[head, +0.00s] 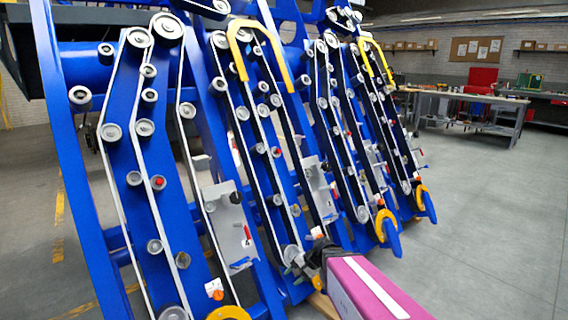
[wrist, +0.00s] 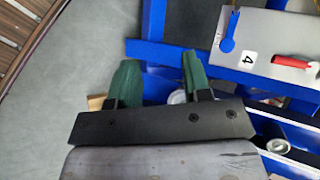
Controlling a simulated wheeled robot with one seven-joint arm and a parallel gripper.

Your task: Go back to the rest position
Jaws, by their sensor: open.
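My gripper (wrist: 158,72) shows in the wrist view with its two green fingers apart and nothing visible between them. In the head view my pink arm reaches in from the lower right, and its dark end is close to the lower part of the blue harvester chassis (head: 185,235). The fingers are hard to make out there, and I cannot tell whether they touch anything. In the wrist view, a grey plate (wrist: 275,45) with a label "4" and a red handle (wrist: 292,62) lies to the right of the fingers.
The chassis rows carry rollers, pale belts and yellow curved guides (head: 275,50). Blue frame parts (wrist: 160,50) lie close by the fingers in the wrist view. Open grey floor (head: 485,215) stretches to the right. A workbench (head: 465,105) stands at the back right.

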